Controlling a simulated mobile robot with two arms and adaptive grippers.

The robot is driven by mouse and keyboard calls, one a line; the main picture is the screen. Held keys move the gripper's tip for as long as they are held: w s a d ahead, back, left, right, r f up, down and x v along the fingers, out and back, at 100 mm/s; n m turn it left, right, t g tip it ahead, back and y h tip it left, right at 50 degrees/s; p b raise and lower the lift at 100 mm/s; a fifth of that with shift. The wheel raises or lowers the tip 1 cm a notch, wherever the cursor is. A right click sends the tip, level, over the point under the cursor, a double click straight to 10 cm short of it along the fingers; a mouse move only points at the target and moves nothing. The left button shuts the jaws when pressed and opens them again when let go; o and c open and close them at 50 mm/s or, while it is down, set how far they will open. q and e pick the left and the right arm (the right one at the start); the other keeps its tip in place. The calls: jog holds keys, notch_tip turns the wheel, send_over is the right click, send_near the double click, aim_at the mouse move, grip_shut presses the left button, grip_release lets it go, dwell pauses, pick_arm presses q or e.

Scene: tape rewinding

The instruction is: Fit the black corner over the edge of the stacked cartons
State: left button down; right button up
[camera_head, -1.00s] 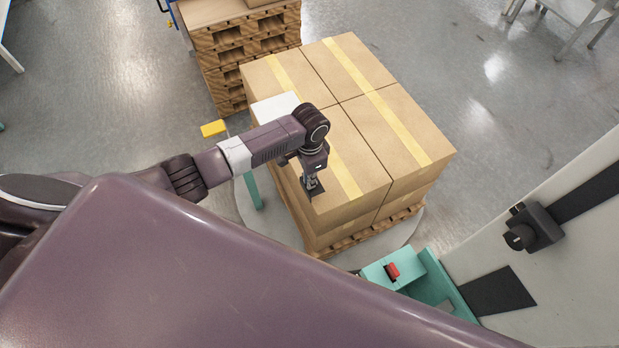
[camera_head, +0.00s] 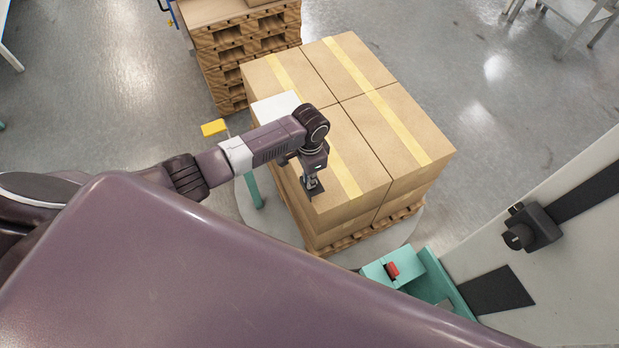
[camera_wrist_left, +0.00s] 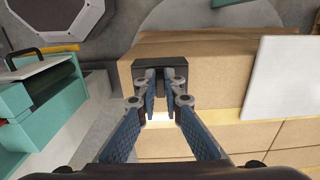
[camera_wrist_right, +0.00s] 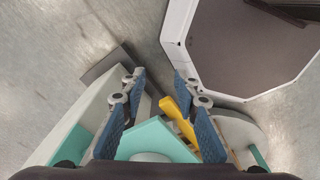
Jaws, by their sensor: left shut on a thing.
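The stacked cartons (camera_head: 400,150) stand in a block with yellow tape strips across their tops. The black corner (camera_head: 318,192) is at the block's near corner, by the top edge; it also shows in the left wrist view (camera_wrist_left: 175,64), against the carton's edge. My left gripper (camera_head: 313,182) is shut on the black corner, coming from above; its fingertips show in the left wrist view (camera_wrist_left: 162,82). I cannot tell whether the corner touches the cardboard. My right gripper (camera_wrist_right: 156,82) is open and empty in the right wrist view; it is out of the head view.
The cartons rest on a wooden pallet (camera_head: 393,218) over a round grey plate (camera_head: 398,238). A white sheet (camera_head: 275,107) lies on the carton top. A teal unit with a red switch (camera_head: 392,270) stands near the front right. Another pallet stack (camera_head: 232,50) stands behind.

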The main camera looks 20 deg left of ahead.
pick_arm(q)
jog(key=shift+f+b, duration=1)
jog(key=shift+f, duration=0.7)
jog(key=shift+f, duration=0.7)
jog(key=c, duration=1.6)
grip_release()
notch_tip(320, 180, up, 8)
jog(key=p, duration=0.8)
jog(key=shift+r, duration=0.1)
